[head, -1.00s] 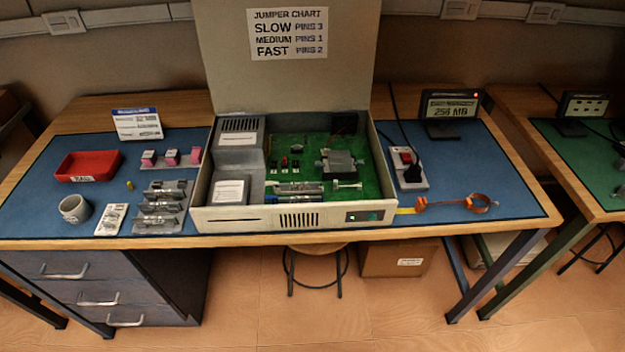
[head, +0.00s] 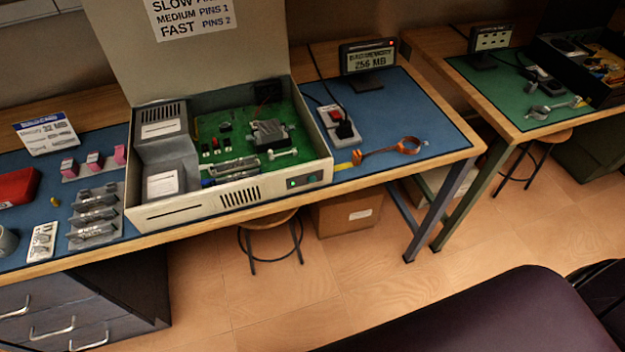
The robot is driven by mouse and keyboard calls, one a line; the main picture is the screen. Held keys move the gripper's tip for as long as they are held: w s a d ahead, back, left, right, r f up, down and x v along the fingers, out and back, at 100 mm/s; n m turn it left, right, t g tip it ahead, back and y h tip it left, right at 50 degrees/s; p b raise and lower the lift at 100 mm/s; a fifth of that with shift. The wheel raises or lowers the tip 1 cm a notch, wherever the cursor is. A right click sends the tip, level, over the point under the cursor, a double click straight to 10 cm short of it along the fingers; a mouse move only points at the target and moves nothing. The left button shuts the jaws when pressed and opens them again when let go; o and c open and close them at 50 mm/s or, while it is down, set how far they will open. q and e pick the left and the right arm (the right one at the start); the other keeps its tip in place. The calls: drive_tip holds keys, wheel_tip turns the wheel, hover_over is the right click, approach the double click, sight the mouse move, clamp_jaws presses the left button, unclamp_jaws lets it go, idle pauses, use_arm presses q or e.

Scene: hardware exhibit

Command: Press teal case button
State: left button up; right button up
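The open beige computer case (head: 160,212) sits on the blue mat of the workbench, left of centre in the head view. Its lid stands up at the back. A small dark panel on the right of its front face carries the teal button (head: 313,179), with a small light to its left. The button is unobstructed; whether it is pressed in is too small to tell. Inside are a green circuit board (head: 285,113) and grey drive boxes. Neither of my grippers is in view.
Right of the case are a power strip with a red switch (head: 331,113), a copper-coloured strap (head: 375,153) and a display reading 256 MB (head: 368,58). A stool (head: 268,222) stands below. A dark purple surface (head: 480,318) fills the lower right.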

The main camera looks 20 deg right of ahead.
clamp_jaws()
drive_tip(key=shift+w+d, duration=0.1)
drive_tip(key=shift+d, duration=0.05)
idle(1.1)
